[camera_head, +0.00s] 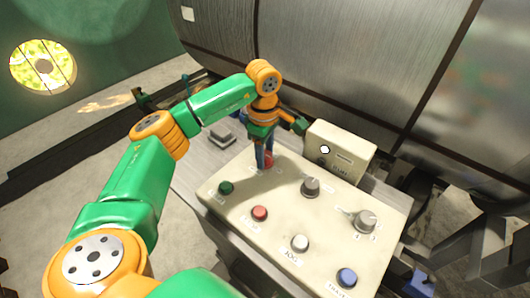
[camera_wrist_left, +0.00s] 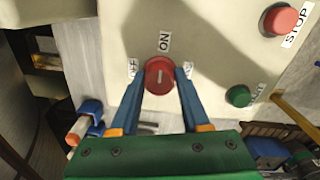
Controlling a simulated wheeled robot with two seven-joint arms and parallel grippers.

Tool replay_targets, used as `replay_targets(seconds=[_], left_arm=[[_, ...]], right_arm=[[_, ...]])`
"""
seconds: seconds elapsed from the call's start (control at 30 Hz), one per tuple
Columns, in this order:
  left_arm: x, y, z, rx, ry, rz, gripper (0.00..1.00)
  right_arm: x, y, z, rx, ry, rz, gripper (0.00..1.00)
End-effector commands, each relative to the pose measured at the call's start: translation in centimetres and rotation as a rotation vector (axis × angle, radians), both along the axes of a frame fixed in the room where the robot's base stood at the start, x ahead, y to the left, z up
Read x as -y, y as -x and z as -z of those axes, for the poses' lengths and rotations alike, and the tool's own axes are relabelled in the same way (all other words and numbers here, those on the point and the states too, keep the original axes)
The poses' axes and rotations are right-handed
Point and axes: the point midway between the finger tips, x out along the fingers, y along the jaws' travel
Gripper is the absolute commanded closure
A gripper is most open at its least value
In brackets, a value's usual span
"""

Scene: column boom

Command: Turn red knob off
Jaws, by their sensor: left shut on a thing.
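The red knob (camera_head: 269,159) is at the far left part of the cream control panel (camera_head: 283,226). In the left wrist view the red knob (camera_wrist_left: 159,77) shows round, with ON printed above it and OFF to its left. My left gripper (camera_head: 265,163) reaches down to the knob from above. In the left wrist view its two blue fingers (camera_wrist_left: 160,72) stand on either side of the knob and are shut on it. The fingers partly hide the knob in the head view. My right gripper does not show.
The panel also has a green button (camera_head: 226,187), a red STOP button (camera_head: 260,213), a white button (camera_head: 299,243), a blue button (camera_head: 346,277) and two grey knobs (camera_head: 310,186). A cream box (camera_head: 341,153) stands behind the panel. A large metal cylinder (camera_head: 330,65) lies beyond.

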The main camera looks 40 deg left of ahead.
Motion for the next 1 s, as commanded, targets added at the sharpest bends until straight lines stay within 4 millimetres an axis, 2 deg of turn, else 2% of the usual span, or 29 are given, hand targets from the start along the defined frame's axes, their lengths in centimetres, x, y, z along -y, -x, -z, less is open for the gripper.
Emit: replay_targets(seconds=[0.27, 1.0], left_arm=[[0.1, -0.1, -0.1, 0.001, 0.001, -0.158, 1.00], [0.1, -0.2, -0.1, 0.003, 0.000, -0.858, 1.00]], right_arm=[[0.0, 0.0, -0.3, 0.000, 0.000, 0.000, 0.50], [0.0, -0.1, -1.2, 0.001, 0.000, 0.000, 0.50]])
